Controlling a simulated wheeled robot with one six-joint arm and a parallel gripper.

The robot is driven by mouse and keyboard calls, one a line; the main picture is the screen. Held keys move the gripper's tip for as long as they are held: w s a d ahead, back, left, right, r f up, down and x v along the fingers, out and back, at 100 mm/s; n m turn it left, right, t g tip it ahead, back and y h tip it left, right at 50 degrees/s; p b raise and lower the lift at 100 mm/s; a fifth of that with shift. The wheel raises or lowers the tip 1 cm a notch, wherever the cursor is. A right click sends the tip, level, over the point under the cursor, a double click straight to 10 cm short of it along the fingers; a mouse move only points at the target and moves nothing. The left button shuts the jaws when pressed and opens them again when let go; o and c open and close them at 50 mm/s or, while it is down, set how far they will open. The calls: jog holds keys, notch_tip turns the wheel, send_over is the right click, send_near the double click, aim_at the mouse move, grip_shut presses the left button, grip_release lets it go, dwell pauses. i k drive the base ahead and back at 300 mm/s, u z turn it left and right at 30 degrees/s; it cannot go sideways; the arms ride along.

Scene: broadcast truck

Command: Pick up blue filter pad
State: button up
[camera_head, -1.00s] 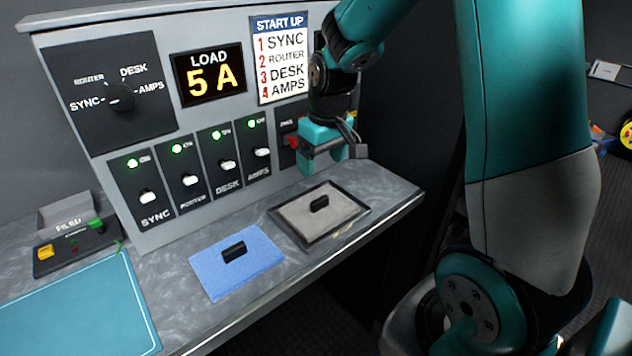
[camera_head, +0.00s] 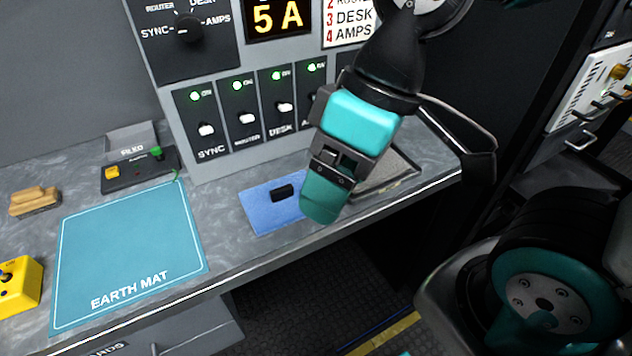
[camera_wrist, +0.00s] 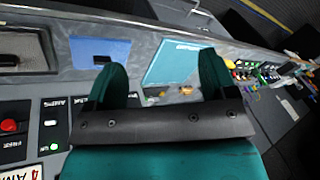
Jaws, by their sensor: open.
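The blue filter pad (camera_head: 262,207) lies flat on the grey counter, with a black block-shaped handle (camera_head: 282,193) on top. My gripper (camera_head: 325,205) is in front of and above its right edge in the head view and hides that part. In the wrist view the pad (camera_wrist: 88,52) lies beyond the left finger, apart from it. My gripper (camera_wrist: 162,80) also shows there with its two teal fingers spread wide and nothing between them.
A grey pad in a dark frame (camera_head: 398,172) lies right of the blue pad, partly hidden by my gripper. The teal earth mat (camera_head: 130,245) lies to the left. The switch panel (camera_head: 245,110) rises behind. The counter's front edge (camera_head: 240,262) is close.

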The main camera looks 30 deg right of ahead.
aim_at(270, 207)
jog(key=u, duration=2.35)
jog(key=i, duration=1.3)
jog(key=z, duration=3.45)
